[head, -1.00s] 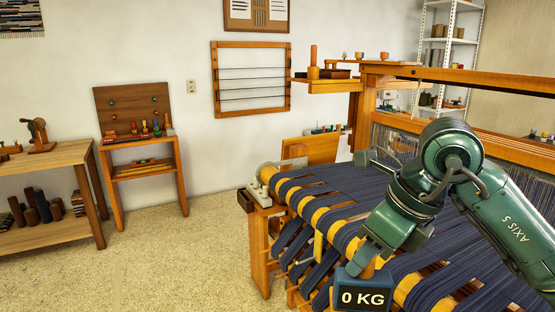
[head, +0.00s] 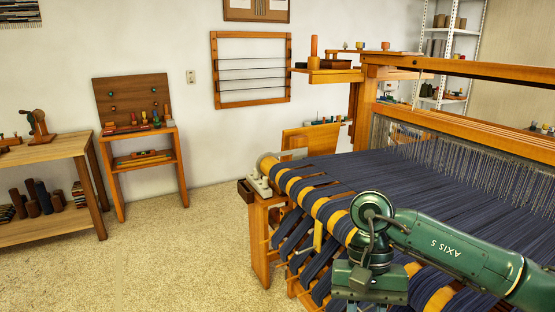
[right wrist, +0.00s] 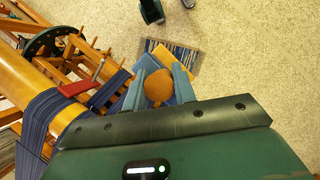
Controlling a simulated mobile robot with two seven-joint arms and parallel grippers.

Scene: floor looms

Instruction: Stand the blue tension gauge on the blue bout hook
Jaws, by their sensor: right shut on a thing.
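My right gripper (right wrist: 158,82) is shut on the blue tension gauge, whose round orange-brown knob (right wrist: 157,88) shows between the two fingers in the right wrist view. Much of the gauge body is hidden behind the fingers. In the head view my right wrist is over the loom's near edge, and the fingers and gauge are below the picture. Dark blue bouts (head: 292,222) hang over the yellow-banded front beam; small hooks (head: 318,236) show among them. I cannot tell which is the blue bout hook. My left gripper is not in view.
The loom (head: 460,86) fills the right side, with blue warp stretched behind my arm. In the right wrist view a red piece (right wrist: 75,88) lies near the bouts, and a striped mat (right wrist: 183,56) lies on the floor. Open floor (head: 170,260) is left of the loom.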

